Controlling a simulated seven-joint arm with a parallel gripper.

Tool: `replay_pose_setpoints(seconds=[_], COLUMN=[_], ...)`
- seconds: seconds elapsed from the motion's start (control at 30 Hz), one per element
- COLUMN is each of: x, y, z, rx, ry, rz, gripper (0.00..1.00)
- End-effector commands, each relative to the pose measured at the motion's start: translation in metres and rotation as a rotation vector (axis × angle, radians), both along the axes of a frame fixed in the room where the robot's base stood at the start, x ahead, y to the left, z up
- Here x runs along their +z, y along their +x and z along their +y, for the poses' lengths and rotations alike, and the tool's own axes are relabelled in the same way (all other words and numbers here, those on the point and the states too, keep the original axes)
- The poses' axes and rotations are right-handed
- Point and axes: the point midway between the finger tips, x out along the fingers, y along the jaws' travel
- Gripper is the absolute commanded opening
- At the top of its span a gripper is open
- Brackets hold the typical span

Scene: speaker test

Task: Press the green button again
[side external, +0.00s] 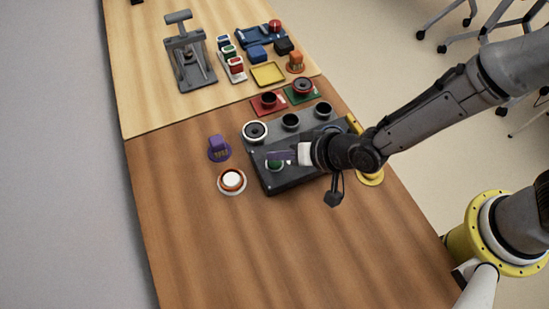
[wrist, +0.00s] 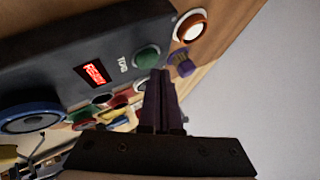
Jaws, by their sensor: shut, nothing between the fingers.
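The green button (side external: 275,165) is on the top face of a dark grey box (side external: 296,172), near its left end. In the wrist view, the green button (wrist: 146,56) is on the box face, near a small white label and a red lit display (wrist: 93,74). My gripper (side external: 270,155) has its narrow dark fingers together, with nothing between them. In the side view the fingertips overlap the button's upper edge. In the wrist view my gripper (wrist: 158,75) has its tips just beside the button's lower right edge. I cannot tell whether they touch it.
An orange button with a white cap (side external: 232,181) and a purple object (side external: 219,148) stand left of the box. Black round cups (side external: 290,121) line its far side. Coloured blocks, a yellow tray (side external: 268,74) and a grey press (side external: 188,57) are farther back. The front table is clear.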

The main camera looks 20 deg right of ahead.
Motion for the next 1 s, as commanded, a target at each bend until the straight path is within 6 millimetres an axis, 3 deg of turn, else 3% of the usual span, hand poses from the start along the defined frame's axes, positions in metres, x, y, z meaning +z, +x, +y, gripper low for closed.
replay_pose_setpoints(seconds=[1.0], x=[-0.0097], y=[-0.0003], z=[0.0002], rx=[0.002], ry=[-0.001], rz=[0.0], gripper=[0.0])
